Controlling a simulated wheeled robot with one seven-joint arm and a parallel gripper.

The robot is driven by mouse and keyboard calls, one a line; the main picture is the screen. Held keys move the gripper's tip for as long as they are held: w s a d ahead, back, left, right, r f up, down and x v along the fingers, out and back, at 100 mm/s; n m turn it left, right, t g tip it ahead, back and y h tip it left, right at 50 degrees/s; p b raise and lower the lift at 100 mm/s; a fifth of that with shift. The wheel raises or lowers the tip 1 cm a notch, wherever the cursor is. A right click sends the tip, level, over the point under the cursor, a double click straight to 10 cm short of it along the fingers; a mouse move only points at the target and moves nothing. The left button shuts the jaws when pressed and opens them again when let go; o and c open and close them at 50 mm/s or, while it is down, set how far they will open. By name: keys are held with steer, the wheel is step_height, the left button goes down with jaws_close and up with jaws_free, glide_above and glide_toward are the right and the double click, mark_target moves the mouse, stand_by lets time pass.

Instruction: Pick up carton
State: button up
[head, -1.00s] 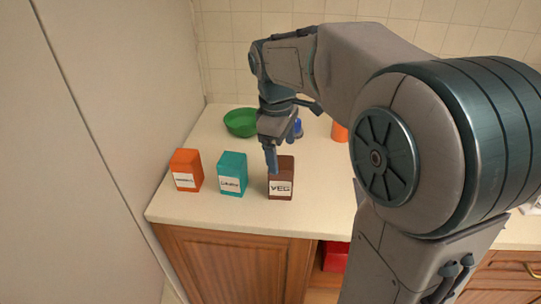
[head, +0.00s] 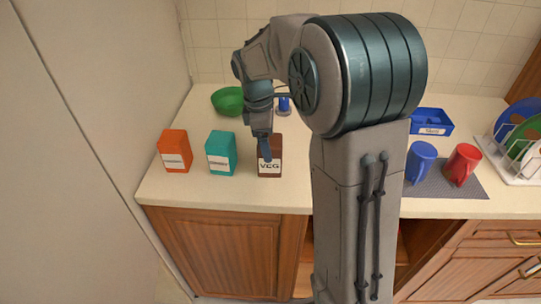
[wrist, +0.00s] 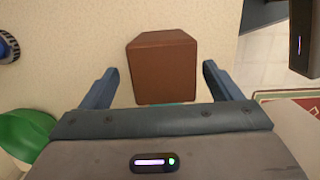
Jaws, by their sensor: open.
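A brown carton labelled "VEG" (head: 269,163) stands upright on the counter, to the right of a teal carton (head: 221,153) and an orange carton (head: 174,151). My gripper (head: 265,150) is above and at the brown carton, covering part of its top in the head view. In the wrist view my gripper (wrist: 160,85) is open, with one finger on each side of the brown carton (wrist: 163,65) and a gap to both sides. A strip of teal shows just below the brown carton there.
A green bowl (head: 228,100) and a small blue item (head: 284,105) stand behind the cartons. A blue mug (head: 420,163), red mug (head: 463,164), blue tray (head: 431,122) and dish rack (head: 520,150) are at the right. The counter's front edge is close to the cartons.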

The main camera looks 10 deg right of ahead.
mark_target(273, 170)
steer(key=f, duration=0.4)
steer(key=shift+s+d+f, duration=0.3)
steer(key=shift+d+f, duration=0.05)
steer(key=shift+d, duration=0.05)
steer(key=c, duration=1.3)
steer(key=shift+r, duration=0.2)
